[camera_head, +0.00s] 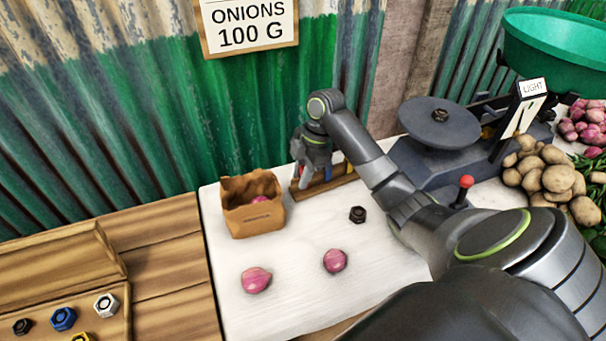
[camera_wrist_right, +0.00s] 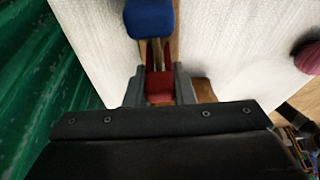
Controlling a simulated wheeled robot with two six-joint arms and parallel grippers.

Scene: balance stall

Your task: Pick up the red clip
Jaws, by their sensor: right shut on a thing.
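The red clip (camera_wrist_right: 159,88) sits between the fingers of my right gripper (camera_wrist_right: 160,90) in the right wrist view. The fingers are shut on it. In the head view my right gripper (camera_head: 312,178) points down at the wooden rack (camera_head: 345,183) against the back wall. The red clip is mostly hidden behind the gripper there. A blue clip (camera_wrist_right: 149,18) shows just beyond the red one in the wrist view. My left gripper does not show in the head view.
A brown paper bag (camera_head: 254,218) with an onion in it stands left of the rack. Two onions (camera_head: 256,280) (camera_head: 334,261) and a black nut (camera_head: 357,214) lie on the white cloth. The scale (camera_head: 440,145) stands right. A tray of nuts (camera_head: 97,262) is at the left.

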